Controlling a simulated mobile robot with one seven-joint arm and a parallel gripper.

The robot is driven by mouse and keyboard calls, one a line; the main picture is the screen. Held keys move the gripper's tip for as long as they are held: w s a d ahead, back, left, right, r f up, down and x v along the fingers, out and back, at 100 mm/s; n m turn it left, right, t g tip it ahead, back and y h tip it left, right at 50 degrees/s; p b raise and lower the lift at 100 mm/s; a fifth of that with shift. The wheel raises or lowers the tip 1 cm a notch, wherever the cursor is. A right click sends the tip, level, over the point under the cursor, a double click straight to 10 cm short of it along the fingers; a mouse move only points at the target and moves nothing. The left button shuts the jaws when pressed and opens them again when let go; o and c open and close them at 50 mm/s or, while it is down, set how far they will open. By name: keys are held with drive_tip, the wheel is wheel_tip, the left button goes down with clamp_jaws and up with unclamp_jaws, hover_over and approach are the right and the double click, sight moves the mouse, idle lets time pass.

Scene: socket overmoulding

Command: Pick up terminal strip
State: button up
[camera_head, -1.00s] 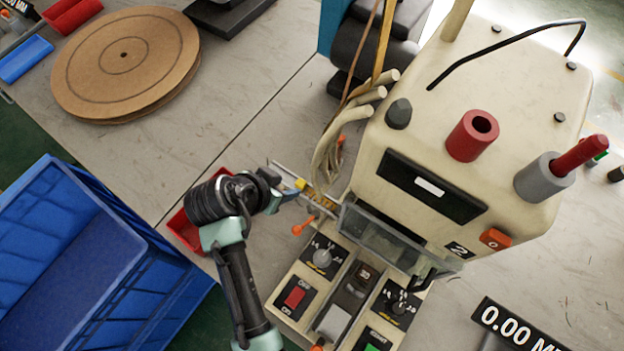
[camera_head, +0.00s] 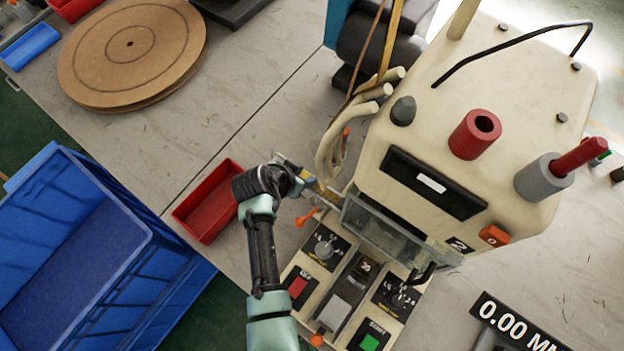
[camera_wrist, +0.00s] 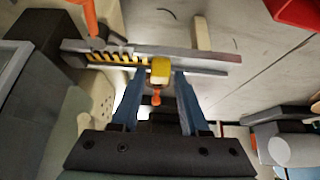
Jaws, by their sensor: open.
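The terminal strip seems to be the yellow, ribbed piece (camera_wrist: 118,57) lying along a grey metal rail (camera_wrist: 205,66) in the wrist view. In the head view a small yellow-brown bit of it (camera_head: 325,193) shows beside the machine. My gripper (camera_wrist: 156,76) is open, with its two blue fingers reaching to the rail. A yellow block (camera_wrist: 160,70) with an orange tip is between the fingertips; I cannot tell whether it is part of the strip. In the head view my gripper (camera_head: 299,176) is at the machine's left side, and my wrist hides part of the rail.
The cream moulding machine (camera_head: 470,120) stands right of my gripper, with its clear guard (camera_head: 385,230) and control panel (camera_head: 340,290) close by. An orange-tipped lever (camera_head: 305,217) is just below. An empty red bin (camera_head: 205,205) and a blue crate (camera_head: 75,250) are to the left.

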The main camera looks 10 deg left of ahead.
clamp_jaws()
idle(0.5)
